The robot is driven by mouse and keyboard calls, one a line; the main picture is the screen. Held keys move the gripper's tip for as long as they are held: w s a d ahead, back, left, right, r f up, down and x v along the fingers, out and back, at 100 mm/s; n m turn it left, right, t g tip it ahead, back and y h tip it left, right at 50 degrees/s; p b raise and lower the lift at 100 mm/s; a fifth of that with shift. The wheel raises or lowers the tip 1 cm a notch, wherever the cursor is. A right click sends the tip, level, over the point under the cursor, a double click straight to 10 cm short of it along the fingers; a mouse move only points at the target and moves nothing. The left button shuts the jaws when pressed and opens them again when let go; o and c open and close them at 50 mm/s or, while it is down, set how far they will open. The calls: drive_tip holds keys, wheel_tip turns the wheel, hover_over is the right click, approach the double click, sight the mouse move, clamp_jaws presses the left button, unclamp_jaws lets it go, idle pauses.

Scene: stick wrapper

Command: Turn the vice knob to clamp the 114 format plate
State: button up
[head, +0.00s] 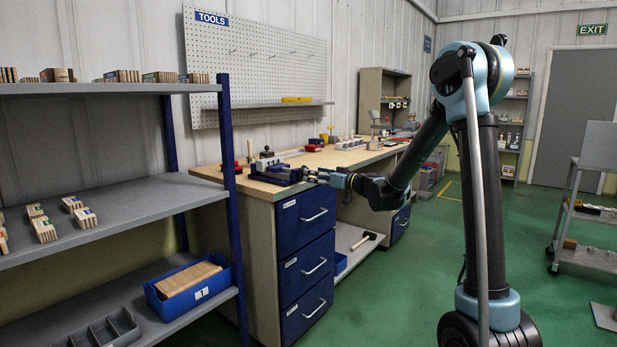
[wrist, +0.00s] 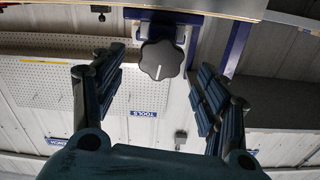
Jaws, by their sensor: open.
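The blue vice (head: 277,171) sits on the near end of the wooden workbench in the head view. A light plate marked with digits starting "11" (head: 268,163) stands upright at it; the full number is too small to read. The vice knob (wrist: 161,60) is black and lobed with a white line, at the upper middle of the wrist view. My gripper (head: 318,177) is at the right end of the vice. In the wrist view my gripper (wrist: 163,90) is open, with one finger on each side of the knob and a gap on both sides. The knob is hidden in the head view.
The workbench top (head: 325,158) carries a red block, a yellow item and small parts farther back. Blue drawers (head: 305,220) are below the vice. A grey shelf (head: 130,205) with wooden stacks stands at left.

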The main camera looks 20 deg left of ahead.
drive_tip(key=shift+x, duration=2.15)
drive_tip(key=c, duration=1)
